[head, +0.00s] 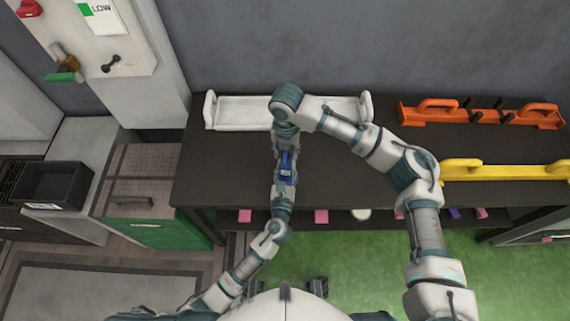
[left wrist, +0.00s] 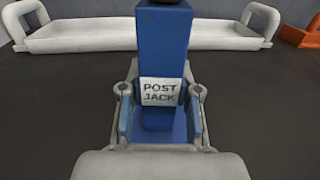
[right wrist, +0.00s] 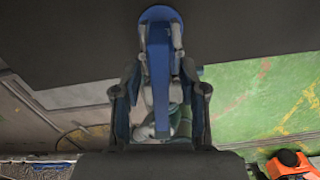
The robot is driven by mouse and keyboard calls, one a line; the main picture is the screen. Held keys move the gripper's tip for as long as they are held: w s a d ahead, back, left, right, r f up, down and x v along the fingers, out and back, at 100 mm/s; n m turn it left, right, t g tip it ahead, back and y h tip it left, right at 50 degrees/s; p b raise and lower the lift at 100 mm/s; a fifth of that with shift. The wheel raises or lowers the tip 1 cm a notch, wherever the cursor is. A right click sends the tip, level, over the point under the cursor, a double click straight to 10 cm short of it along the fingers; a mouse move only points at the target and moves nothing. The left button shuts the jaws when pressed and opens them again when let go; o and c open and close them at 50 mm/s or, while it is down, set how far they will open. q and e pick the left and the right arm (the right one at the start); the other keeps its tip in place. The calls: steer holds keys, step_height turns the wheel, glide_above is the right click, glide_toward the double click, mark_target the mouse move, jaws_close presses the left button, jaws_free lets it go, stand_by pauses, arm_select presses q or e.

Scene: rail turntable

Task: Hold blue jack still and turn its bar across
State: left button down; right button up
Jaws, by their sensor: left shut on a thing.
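The blue jack (head: 286,164) stands near the front edge of the dark table. In the left wrist view, the blue jack (left wrist: 160,45) is upright with a white "POST JACK" label. My left gripper (head: 285,183) is shut on its lower body, with one finger on each side, as the left wrist view (left wrist: 160,118) shows. My right gripper (head: 287,146) is above the jack, pointing down. In the right wrist view, the jack's long blue bar (right wrist: 160,75) lies between the fingers of my right gripper (right wrist: 161,105), which look apart with gaps beside it. Contact there is hidden.
A white tray (head: 243,112) lies behind the jack. An orange rack (head: 428,115) and a yellow rack (head: 500,173) are at the right. A black bin (head: 52,183) stands far left. The table between the jack and the racks is clear, apart from my right arm overhead.

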arm_select(q)
steer(key=shift+w, duration=0.1)
arm_select(e)
steer(key=o, duration=0.9)
steer(key=shift+s+r, duration=0.1)
arm_select(q)
steer(key=shift+a, duration=0.1)
arm_select(e)
steer(key=shift+r, duration=4)
arm_select(q)
steer(key=c, duration=0.7)
jaws_free()
steer(key=shift+c, duration=0.2)
steer(key=s+a, duration=0.1)
steer(key=s, duration=1.1)
steer(key=shift+a+f, duration=0.1)
arm_select(e)
steer(key=shift+a, duration=0.1)
